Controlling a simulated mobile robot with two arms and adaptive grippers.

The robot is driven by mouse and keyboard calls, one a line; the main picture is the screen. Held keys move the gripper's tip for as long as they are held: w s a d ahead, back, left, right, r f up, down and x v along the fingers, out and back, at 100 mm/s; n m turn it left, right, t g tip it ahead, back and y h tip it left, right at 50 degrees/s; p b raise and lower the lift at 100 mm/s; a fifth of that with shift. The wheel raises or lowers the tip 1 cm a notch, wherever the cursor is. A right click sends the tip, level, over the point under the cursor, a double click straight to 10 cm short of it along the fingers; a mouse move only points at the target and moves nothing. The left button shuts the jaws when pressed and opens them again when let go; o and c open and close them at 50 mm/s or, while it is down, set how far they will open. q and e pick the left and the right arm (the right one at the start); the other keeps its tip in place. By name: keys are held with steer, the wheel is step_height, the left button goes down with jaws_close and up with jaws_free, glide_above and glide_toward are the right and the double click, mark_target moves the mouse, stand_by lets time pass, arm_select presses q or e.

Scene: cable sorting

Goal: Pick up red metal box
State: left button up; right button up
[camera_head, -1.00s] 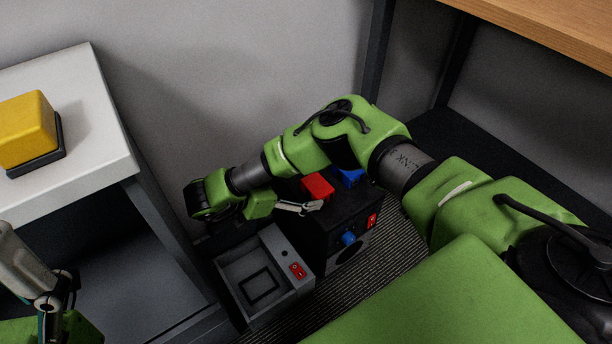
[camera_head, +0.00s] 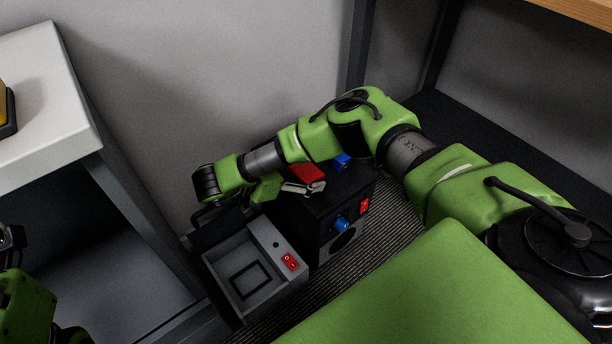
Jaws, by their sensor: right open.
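The red metal box (camera_head: 308,173) sits on top of a black box-shaped unit (camera_head: 300,222), partly hidden behind my right arm and gripper. My right gripper (camera_head: 318,187) reaches in from the left side of the unit, its fingers pointing right, just in front of the red box. It is open and seems empty; I cannot tell whether it touches the box. Part of my left arm (camera_head: 25,305) shows at the lower left edge, but its fingers cannot be made out clearly.
A blue block (camera_head: 341,162) sits on the unit right of the red box. A grey tray (camera_head: 213,262) with a red switch (camera_head: 290,262) stands to the left. A white-topped table (camera_head: 45,95) is at the left, with part of a yellow object (camera_head: 3,97). A wooden surface (camera_head: 585,14) is upper right.

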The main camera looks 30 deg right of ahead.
steer(key=c, duration=1.4)
steer(key=shift+r, duration=0.1)
